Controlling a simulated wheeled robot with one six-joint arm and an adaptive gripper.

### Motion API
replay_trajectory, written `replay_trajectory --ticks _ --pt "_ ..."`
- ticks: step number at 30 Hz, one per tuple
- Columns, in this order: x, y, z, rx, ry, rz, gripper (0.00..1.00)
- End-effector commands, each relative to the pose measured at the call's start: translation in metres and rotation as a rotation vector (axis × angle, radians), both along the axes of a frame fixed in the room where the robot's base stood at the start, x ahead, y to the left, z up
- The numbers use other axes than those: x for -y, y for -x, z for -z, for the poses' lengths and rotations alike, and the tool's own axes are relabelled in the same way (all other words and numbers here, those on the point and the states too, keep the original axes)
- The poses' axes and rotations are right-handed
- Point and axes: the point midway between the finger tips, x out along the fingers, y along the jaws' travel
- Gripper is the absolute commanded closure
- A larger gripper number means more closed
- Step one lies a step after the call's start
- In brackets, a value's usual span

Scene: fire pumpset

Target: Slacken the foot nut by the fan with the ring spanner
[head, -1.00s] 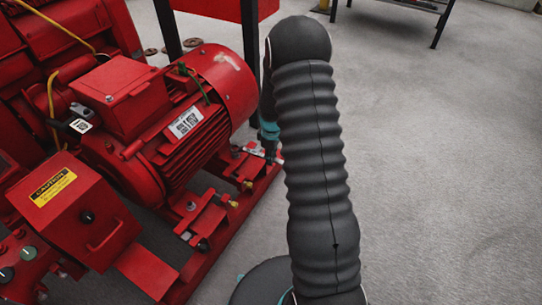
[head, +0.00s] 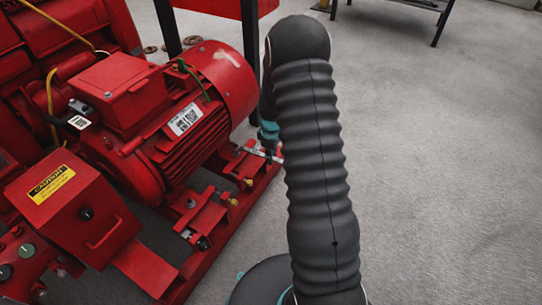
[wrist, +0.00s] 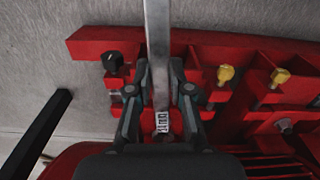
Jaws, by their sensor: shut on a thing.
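My gripper (wrist: 160,92) is shut on the steel spanner (wrist: 157,38), a flat bar with a small printed label near the fingers. The bar runs up out of the wrist view, so its far end is not seen there. In the head view a pale sliver of the spanner (head: 256,151) shows low by the fan end of the red motor (head: 185,120), beside my arm, which hides most of the gripper. The fan cover (head: 226,82) is the motor's rounded right end. I cannot make out the foot nut by the fan; the gripper and spanner cover that area.
The red base rail (wrist: 90,45) crosses under the gripper. A black-headed bolt (wrist: 113,62) stands left of the fingers, and yellow-headed bolts (wrist: 225,74) stand right. A grey nut (wrist: 284,125) sits farther right. A black post (head: 250,50) rises behind.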

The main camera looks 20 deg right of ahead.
Motion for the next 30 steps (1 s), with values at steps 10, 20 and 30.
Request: replay_trajectory --ticks 10,20,30 --pt "0.000 0.000 0.008 0.001 0.001 0.000 1.00" --pt "0.000 0.000 0.015 0.001 0.001 0.000 1.00" --pt "0.000 0.000 0.020 0.001 0.000 0.000 1.00"
